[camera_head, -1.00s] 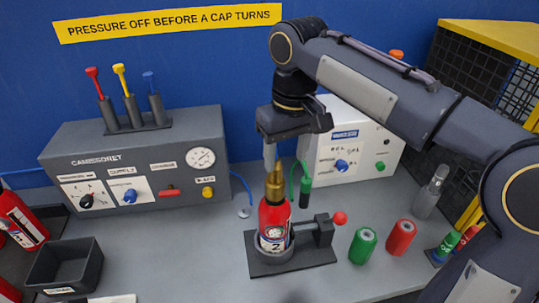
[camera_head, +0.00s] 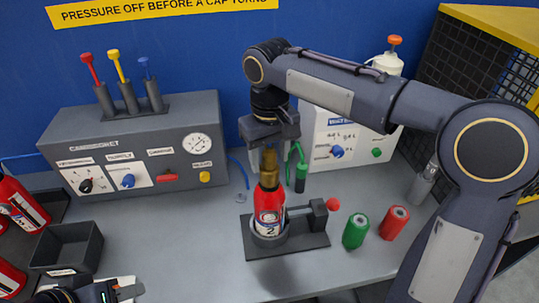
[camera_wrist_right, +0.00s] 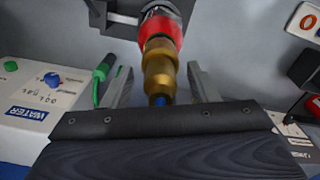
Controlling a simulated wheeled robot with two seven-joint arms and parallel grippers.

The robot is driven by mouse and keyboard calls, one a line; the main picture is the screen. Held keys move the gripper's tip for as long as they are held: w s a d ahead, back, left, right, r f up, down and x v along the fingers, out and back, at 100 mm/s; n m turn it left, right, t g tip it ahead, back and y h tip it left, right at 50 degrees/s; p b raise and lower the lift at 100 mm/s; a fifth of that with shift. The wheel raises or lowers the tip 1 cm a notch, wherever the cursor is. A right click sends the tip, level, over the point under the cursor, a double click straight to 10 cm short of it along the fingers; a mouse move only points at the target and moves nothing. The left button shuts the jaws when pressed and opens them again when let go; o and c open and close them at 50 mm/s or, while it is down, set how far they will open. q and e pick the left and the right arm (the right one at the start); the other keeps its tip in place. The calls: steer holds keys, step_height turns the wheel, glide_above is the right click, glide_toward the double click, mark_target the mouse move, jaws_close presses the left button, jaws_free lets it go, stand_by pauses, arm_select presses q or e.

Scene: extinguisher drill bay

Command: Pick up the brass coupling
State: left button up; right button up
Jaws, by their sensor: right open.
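The brass coupling (camera_head: 269,172) sits on top of a red extinguisher (camera_head: 268,207) marked 2, upright in a dark clamp stand (camera_head: 288,245). My right gripper (camera_head: 268,150) points down from above, directly over the coupling. In the right wrist view the coupling (camera_wrist_right: 160,66) lies between the two spread fingers (camera_wrist_right: 159,85), with gaps on both sides. A small blue part shows at its near end. My left gripper (camera_head: 118,290) is only partly in view at the bottom left edge, and its jaws are not clear.
A grey control panel (camera_head: 140,175) with levers stands at the back left, and a white box (camera_head: 345,150) behind the right gripper. Green (camera_head: 356,232) and red (camera_head: 394,223) cylinders stand right of the clamp. A black bin (camera_head: 66,247) is at left.

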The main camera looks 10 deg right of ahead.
steer(key=c, duration=1.1)
steer(key=shift+c, duration=0.3)
steer(key=shift+r, duration=0.2)
